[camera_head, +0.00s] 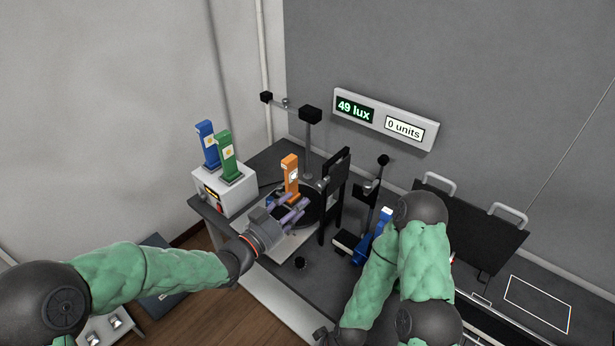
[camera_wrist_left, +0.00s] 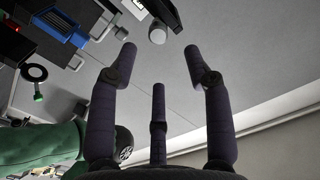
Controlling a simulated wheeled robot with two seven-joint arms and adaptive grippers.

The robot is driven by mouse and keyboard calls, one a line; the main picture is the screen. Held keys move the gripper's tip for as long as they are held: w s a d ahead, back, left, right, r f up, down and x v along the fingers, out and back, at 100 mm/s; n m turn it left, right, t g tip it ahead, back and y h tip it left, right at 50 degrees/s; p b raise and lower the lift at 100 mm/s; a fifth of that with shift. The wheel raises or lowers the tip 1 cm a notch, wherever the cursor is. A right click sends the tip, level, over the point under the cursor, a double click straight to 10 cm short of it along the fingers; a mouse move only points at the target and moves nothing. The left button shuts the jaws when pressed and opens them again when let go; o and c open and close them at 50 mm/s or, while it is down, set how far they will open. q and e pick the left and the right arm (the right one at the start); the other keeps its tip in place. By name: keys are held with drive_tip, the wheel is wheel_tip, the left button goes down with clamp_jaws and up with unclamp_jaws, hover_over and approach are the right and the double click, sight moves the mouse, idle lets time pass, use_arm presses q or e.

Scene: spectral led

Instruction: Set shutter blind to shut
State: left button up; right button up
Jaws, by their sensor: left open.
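The shutter blind appears to be the upright black panel (camera_head: 335,195) beside the round black plate (camera_head: 318,205) on the bench; I cannot tell its setting. My left gripper (camera_head: 298,207) is over the plate's near side, to the left of the panel and just below an orange upright block (camera_head: 291,176). Its fingers are spread and hold nothing visible. In the left wrist view the open fingers (camera_wrist_left: 160,58) point toward a small pale cylinder (camera_wrist_left: 157,36) beside a black part.
A wall display (camera_head: 385,119) reads 49 lux and 0 units. A white box (camera_head: 224,190) at the left holds a blue block (camera_head: 207,143) and a green block (camera_head: 227,157). A black post (camera_head: 309,145) stands behind the plate. My right arm covers part of the bench.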

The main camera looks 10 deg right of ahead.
sight(317, 188)
use_arm(q)
drive_tip(key=x, duration=1)
drive_tip(key=shift+d+b, duration=0.15)
drive_tip(key=shift+b, duration=0.2)
clamp_jaws()
